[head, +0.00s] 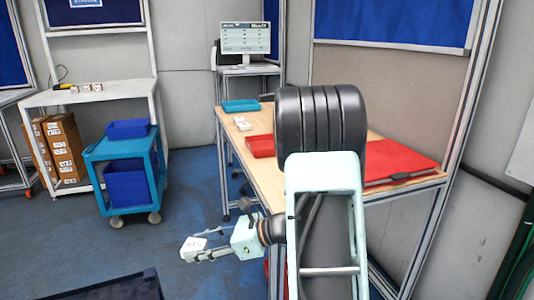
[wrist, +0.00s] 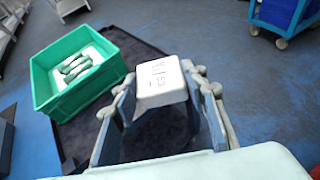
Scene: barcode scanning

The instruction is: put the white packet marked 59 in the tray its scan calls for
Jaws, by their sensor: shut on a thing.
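My gripper (wrist: 160,110) is shut on a white packet (wrist: 160,80) and holds it up between its fingers, clear of any surface. Dark print shows on the packet's face, but I cannot read it surely. In the head view my gripper (head: 205,252) hangs low over the floor, left of the wooden table, with the packet (head: 194,244) at its tip. A teal tray (head: 240,105) sits at the table's far end. A red tray (head: 261,146) sits nearer, partly hidden by my arm.
The wooden table (head: 236,148) holds small white packets (head: 242,123) and a red mat (head: 398,158). A monitor (head: 246,38) stands behind. A blue cart (head: 124,165) stands left. In the wrist view, a green crate (wrist: 45,85) holds several greyish things. Blue floor lies open between.

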